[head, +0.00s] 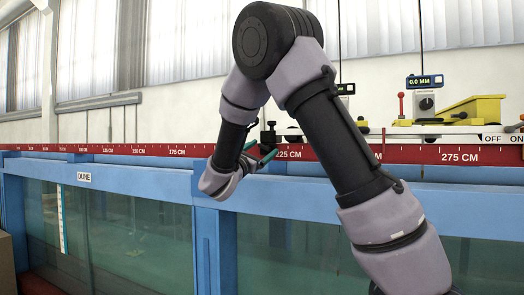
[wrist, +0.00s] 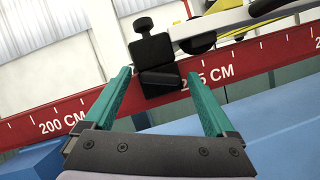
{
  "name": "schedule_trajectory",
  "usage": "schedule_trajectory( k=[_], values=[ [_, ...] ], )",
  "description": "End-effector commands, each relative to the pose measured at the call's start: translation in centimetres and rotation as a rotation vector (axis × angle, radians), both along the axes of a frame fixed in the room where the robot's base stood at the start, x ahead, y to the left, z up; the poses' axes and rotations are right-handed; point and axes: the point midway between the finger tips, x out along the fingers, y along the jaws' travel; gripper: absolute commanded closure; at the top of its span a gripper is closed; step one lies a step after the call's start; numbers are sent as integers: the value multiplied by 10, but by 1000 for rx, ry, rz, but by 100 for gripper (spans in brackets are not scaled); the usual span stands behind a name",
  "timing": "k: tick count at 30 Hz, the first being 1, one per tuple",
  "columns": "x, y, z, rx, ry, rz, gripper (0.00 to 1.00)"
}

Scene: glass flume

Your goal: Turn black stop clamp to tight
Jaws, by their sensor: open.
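The black stop clamp (wrist: 153,52) sits on the red scale rail (wrist: 75,118), near the 225 CM mark, in the upper middle of the wrist view. It has a square black body with a knob on top and a dark tilted piece below. In the head view the clamp (head: 268,135) is small and partly behind my arm. My gripper (wrist: 158,88) is open, with its two green fingers apart and pointing at the clamp, one toward each side of it. Nothing is between the fingertips that I can see them touching. My gripper (head: 262,153) also shows in the head view beside the rail.
A blue beam (head: 120,178) runs along the top of the glass flume (head: 140,230). A yellow carriage (head: 462,112) with a red-knobbed lever (head: 401,103) and a 0.0 MM display (head: 425,81) stands on the rail at right. A pale bar (wrist: 220,22) lies close right of the clamp.

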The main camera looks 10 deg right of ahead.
Motion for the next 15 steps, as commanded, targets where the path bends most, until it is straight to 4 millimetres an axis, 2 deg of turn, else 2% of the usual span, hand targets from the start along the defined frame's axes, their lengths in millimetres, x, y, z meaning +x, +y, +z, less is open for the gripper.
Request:
schedule_trajectory(
  k=[2,3,8,9,15],
  values=[
    [0,0,0,0,0,0,10],
    [0,0,0,0,0,0,18],
    [0,0,0,0,0,0,79],
    [0,0,0,0,0,0,94],
    [0,0,0,8,-6,0,96]
  ],
)
